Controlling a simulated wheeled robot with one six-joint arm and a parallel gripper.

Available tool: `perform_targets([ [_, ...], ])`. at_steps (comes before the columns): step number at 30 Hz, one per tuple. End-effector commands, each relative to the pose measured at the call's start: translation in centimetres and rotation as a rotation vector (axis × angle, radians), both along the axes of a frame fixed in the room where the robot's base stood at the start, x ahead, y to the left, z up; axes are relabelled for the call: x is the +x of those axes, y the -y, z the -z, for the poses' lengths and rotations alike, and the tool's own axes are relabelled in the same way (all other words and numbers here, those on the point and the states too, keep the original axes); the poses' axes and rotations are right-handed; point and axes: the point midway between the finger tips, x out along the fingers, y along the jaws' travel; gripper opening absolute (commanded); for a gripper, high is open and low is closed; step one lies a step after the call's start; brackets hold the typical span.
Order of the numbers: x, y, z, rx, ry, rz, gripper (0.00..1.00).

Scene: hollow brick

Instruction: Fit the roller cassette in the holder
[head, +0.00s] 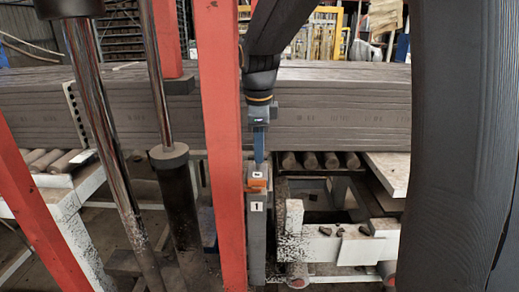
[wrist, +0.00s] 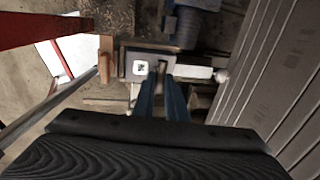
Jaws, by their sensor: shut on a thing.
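My gripper (head: 259,158) points straight down with its blue fingers close together. The wrist view also shows my gripper (wrist: 162,74). It is shut on what looks like the roller cassette (head: 257,183), a small block with an orange front and a white label. The cassette is at the top of a narrow grey post marked 1, apparently the holder (head: 256,235). In the wrist view a dark rectangular frame with a white tag (wrist: 140,67) lies at the fingertips. I cannot tell whether the cassette is seated or just above the holder. The fingers hide part of the contact.
A red upright (head: 224,140) stands close left of the post. Long stacked grey slabs (head: 330,110) run behind my gripper. A white frame with rollers (head: 335,245) lies to the right, with rubble on it. Dark cylinders (head: 180,210) stand to the left.

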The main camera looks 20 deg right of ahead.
Motion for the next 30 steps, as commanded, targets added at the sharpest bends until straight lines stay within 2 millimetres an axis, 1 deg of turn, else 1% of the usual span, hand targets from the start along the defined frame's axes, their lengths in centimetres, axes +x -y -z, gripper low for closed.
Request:
perform_targets([
  [15,0.05,0.00,0.79,0.000,0.001,0.000,0.00],
  [16,0.06,0.00,0.80,0.000,0.002,0.000,0.14],
  [19,0.05,0.00,0.76,-0.001,0.002,0.000,0.30],
  [20,0.04,0.00,0.77,0.000,0.001,0.000,0.34],
  [27,-0.01,0.00,0.84,0.000,0.000,0.000,0.34],
  [30,-0.02,-0.03,0.47,0.001,0.001,0.000,0.34],
])
